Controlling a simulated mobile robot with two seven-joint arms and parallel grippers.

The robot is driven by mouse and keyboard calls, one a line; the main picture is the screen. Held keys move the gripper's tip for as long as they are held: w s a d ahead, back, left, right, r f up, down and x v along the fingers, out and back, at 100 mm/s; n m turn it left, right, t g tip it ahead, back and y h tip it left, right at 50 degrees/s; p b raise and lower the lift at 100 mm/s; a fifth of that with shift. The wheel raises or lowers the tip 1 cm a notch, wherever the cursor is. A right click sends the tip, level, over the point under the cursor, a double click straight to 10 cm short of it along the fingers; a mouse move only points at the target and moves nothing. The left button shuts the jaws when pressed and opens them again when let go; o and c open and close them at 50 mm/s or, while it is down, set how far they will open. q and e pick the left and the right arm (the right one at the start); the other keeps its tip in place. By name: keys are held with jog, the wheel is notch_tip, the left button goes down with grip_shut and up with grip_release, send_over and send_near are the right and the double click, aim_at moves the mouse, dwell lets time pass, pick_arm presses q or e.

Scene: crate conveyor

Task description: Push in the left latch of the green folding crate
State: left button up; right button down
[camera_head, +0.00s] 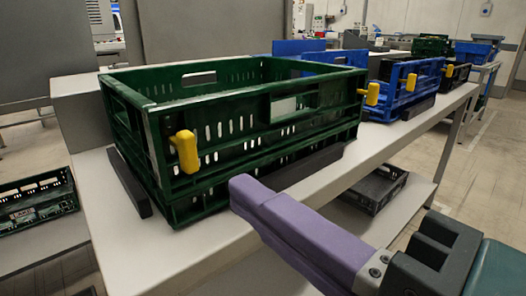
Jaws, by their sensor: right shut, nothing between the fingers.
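The green folding crate (240,104) stands open on the conveyor, its walls up. Its left yellow latch (185,152) sticks out near the left end of the side facing me. Its right yellow latch (372,93) sits near the right end of that side. My right gripper (240,190), with purple fingers, comes in from the lower right and is shut and empty. In the picture its tips are below and right of the left latch, in front of the crate's lower wall; I see no contact with the latch. My left gripper is not in view.
Dark rails (128,183) flank the crate on the conveyor (196,250). A blue crate (405,90) with yellow latches stands farther along to the right. A black crate (374,188) lies on the lower shelf. Another green crate (38,205) is at the lower left.

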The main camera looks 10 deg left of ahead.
aim_at(191, 155)
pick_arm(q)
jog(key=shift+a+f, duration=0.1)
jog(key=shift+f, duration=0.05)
pick_arm(e)
jog(key=x, duration=0.7)
